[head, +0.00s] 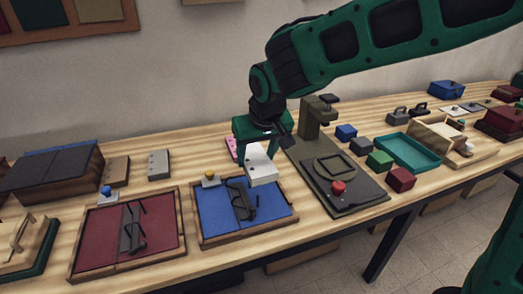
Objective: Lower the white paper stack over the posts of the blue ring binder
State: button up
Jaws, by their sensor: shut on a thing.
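The blue ring binder (213,209) lies open in a wooden-edged frame at the middle front of the table. Its dark spine with ring posts (243,203) runs down its centre. My gripper (257,147) points down above the far right part of this binder. It is shut on the white paper stack (262,169), a small white block with dark marks on its face. The stack is beside and beyond the posts in the picture, over the right half. Its exact height above the binder is hard to tell.
A red ring binder (101,239) lies to the left, with its own dark posts. A dark press (357,195) with a red knob stands close on the right.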

jog(key=shift+w+d, duration=0.25)
jog(key=shift+d, duration=0.35)
jog(key=shift+f, duration=0.15)
send_over(259, 192)
jog(key=s, duration=0.2)
jog(key=shift+d+f, duration=0.15)
jog(key=shift+f, duration=2.55)
jog(key=shift+d+f, duration=0.15)
jog(key=shift+f, duration=2.55)
jog(key=o, duration=1.3)
